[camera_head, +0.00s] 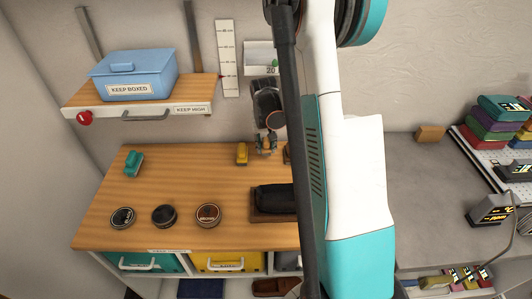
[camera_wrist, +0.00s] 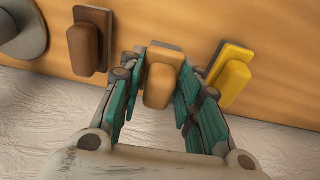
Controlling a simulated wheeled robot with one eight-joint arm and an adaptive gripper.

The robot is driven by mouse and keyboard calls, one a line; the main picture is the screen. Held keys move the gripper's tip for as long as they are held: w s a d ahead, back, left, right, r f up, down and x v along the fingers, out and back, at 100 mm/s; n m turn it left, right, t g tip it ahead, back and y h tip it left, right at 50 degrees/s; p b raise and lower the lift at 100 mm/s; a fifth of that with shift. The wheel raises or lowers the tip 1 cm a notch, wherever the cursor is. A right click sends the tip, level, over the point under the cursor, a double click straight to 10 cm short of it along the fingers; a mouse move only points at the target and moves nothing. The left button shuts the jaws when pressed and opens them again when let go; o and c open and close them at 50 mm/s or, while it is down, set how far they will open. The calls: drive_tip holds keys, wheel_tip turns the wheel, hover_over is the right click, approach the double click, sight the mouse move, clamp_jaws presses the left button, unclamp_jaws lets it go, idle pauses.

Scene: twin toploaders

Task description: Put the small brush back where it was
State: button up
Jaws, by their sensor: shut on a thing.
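A small tan brush with a dark edge (camera_wrist: 160,80) is held between the teal finger pads of my gripper (camera_wrist: 158,98) in the wrist view. In the head view my gripper (camera_head: 266,146) is at the back of the wooden bench top, close to the wall, and the brush there is mostly hidden. The brush is at or just above the wood; I cannot tell whether it touches. A yellow brush (camera_wrist: 231,80) lies on one side of it and a brown brush (camera_wrist: 84,46) on the other. The yellow brush also shows in the head view (camera_head: 242,153).
A teal brush (camera_head: 133,161) lies at the back left of the bench top (camera_head: 180,180). Several round tins, including one (camera_head: 164,216), stand along the front. A dark block-like item (camera_head: 274,200) lies right of them. Above is a shelf with a blue box (camera_head: 134,75).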

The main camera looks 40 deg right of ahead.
sight(266, 151)
drive_tip(key=shift+f, duration=0.5)
drive_tip(key=shift+w+d+f+b, duration=0.15)
drive_tip(key=shift+f+b, duration=0.15)
drive_tip(key=shift+f, duration=0.45)
drive_tip(key=shift+w+d+f+b, duration=0.15)
drive_tip(key=shift+f+b, duration=0.15)
drive_tip(key=shift+f, duration=0.4)
drive_tip(key=shift+a, duration=0.1)
drive_tip(key=shift+f, duration=0.1)
drive_tip(key=o, duration=1.1)
drive_tip(key=r+p, duration=0.1)
drive_tip(key=r, duration=0.3)
drive_tip(key=s+a+r+p, duration=0.1)
drive_tip(key=r, duration=0.3)
drive_tip(key=r+p, duration=0.1)
drive_tip(key=r, duration=0.3)
drive_tip(key=shift+s+a+r, duration=0.1)
drive_tip(key=shift+s+a, duration=0.05)
drive_tip(key=shift+a, duration=0.05)
